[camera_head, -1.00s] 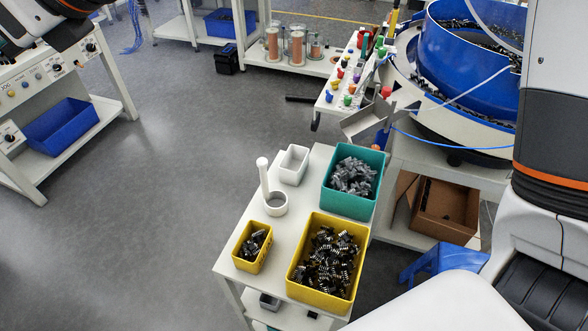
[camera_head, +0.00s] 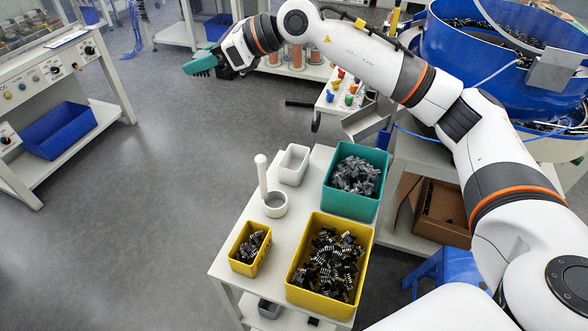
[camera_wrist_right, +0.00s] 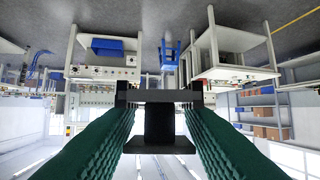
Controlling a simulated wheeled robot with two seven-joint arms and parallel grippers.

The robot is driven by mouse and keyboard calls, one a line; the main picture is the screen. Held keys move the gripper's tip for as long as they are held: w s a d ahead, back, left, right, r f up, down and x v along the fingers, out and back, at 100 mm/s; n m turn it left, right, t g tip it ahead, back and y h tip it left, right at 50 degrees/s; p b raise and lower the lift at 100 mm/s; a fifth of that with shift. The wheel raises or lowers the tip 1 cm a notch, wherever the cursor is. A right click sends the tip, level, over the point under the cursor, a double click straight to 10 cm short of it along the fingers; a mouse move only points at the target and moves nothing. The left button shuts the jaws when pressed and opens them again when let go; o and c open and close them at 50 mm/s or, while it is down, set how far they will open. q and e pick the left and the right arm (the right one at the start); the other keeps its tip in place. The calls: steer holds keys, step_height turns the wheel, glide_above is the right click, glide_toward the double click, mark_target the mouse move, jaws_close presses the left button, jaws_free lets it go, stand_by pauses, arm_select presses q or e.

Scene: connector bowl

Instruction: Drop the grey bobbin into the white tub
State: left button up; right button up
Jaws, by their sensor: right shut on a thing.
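My right gripper (camera_head: 200,65) is at the upper left of the head view, held out over the floor, far beyond the cart. Its teal ribbed fingers also show in the wrist view (camera_wrist_right: 158,125). They are shut on a dark, spool-shaped thing, the grey bobbin (camera_wrist_right: 158,122), with wide ends and a narrow middle. In the head view the fingers hide it. The white tub (camera_head: 289,177) is a small rectangular container at the back of the cart, well below and right of the gripper. Its visible inside looks empty. My left gripper is not in view.
The white cart (camera_head: 232,238) also bears a teal bin (camera_head: 350,206) of grey parts, a large yellow bin (camera_head: 315,297) and a small yellow bin (camera_head: 243,267) of dark parts, and a white round cup (camera_head: 275,210) with an upright handle. Open floor lies left of the cart.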

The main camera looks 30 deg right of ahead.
steer(key=d+f+m+t+b, duration=0.1)
steer(key=d+f+b, duration=0.1)
steer(key=d+f, duration=0.7)
steer(key=d+f+m+t+h+b, duration=0.1)
steer(key=d+f+b, duration=0.2)
steer(key=d+f, duration=0.5)
step_height(320, 180, down, 7)
steer(key=shift+w+d+r+h, duration=0.15)
steer(key=shift+w+d+h, duration=0.15)
steer(key=shift+d, duration=0.05)
steer(key=o, duration=1)
steer(key=shift+o, duration=0.2)
steer(key=b+v, duration=0.2)
steer(key=v, duration=1)
